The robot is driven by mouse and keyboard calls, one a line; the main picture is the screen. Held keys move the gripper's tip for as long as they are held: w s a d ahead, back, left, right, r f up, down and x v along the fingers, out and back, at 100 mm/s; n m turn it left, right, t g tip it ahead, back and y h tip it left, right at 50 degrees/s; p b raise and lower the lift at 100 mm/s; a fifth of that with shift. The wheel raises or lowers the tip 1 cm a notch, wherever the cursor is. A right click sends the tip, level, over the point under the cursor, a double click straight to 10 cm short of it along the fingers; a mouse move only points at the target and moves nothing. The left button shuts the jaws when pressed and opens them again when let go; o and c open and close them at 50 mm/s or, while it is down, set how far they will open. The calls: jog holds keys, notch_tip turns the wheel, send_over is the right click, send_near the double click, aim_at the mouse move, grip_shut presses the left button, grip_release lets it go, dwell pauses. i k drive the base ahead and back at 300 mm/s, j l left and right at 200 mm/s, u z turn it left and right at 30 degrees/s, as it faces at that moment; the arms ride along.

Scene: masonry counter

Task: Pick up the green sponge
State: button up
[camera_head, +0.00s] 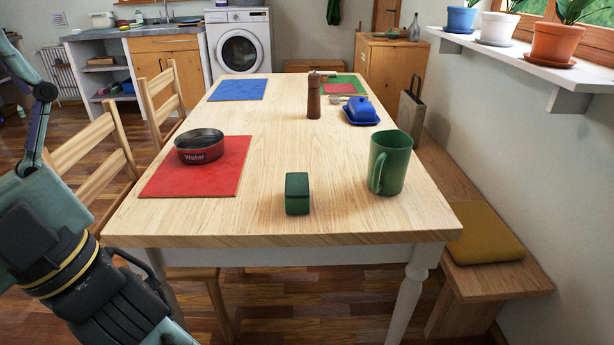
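A small dark green block, which looks like the green sponge (297,194), stands near the front edge of the wooden table (250,215), around its middle. It stands clear of other things. My arm shows at the left edge of the view, in front of and to the left of the table. Its dark lower end, which may be part of my gripper, reaches the bottom edge of the picture. No fingertips can be made out, so I cannot see whether the gripper is open or shut.
A green mug (390,163) stands right of the sponge. A red bowl (199,146) sits on a red mat (215,181) to the left. Farther back are a brown mill (314,97), a blue butter dish (360,110) and a blue mat (238,90). Chairs stand left, a bench right.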

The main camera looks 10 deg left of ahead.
aim_at(297, 193)
jog(key=i+j+u, duration=0.1)
jog(key=j+u, duration=0.15)
jog(key=j, duration=0.15)
jog(key=i+j+u, duration=0.2)
jog(key=j, duration=0.2)
jog(key=i, duration=0.45)
